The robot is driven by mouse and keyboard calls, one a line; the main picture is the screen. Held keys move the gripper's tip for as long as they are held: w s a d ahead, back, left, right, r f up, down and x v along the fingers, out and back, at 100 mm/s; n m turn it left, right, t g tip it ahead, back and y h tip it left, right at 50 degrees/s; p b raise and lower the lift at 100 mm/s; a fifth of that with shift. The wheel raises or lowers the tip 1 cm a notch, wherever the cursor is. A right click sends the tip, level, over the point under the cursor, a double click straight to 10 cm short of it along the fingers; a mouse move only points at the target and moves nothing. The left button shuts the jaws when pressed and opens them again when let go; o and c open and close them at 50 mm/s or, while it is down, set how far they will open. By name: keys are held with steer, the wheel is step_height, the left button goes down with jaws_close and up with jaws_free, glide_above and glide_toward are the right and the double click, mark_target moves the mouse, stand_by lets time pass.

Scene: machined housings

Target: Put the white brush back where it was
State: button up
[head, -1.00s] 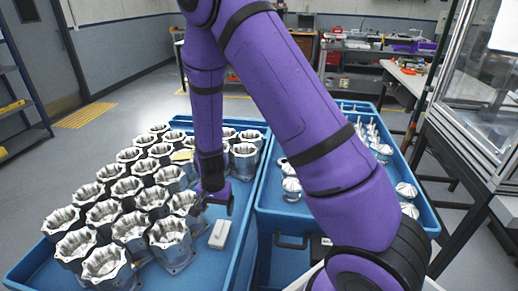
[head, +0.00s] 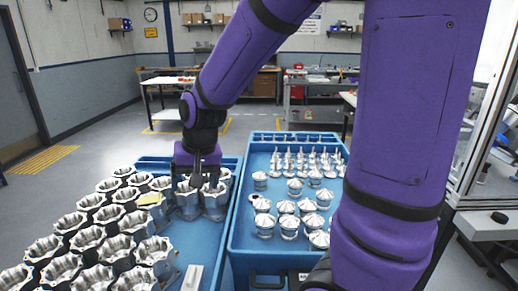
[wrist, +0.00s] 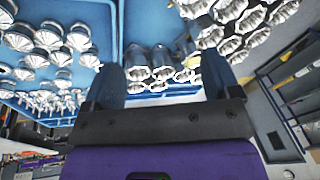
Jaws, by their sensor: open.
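The white brush (head: 193,278), a pale block, lies on the floor of the left blue tray near its right wall, in front of the housings, in the head view. I cannot make it out in the wrist view. My gripper (head: 197,182) is farther back, over the housings at the tray's far right, apart from the brush. It is open, with its two fingers spread and nothing held between them in the wrist view (wrist: 160,78).
Machined housings (head: 88,237) fill the left tray, with a yellow item (head: 150,199) on them. The right blue tray (head: 243,235) holds shiny domed parts (head: 265,225) and slim upright parts (head: 300,160). A glazed enclosure (head: 490,130) stands at the right.

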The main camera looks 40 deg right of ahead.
steer(key=s+d+r+n+t, duration=0.1)
steer(key=s+d+r+n, duration=0.1)
steer(key=s+r, duration=0.4)
steer(key=s+d+r+n+t+h, duration=0.1)
steer(key=s+d+r+n, duration=0.1)
steer(key=s+r, duration=0.4)
steer(key=shift+s+r, duration=0.25)
steer(key=shift+s, duration=2.55)
steer(key=shift+c, duration=0.3)
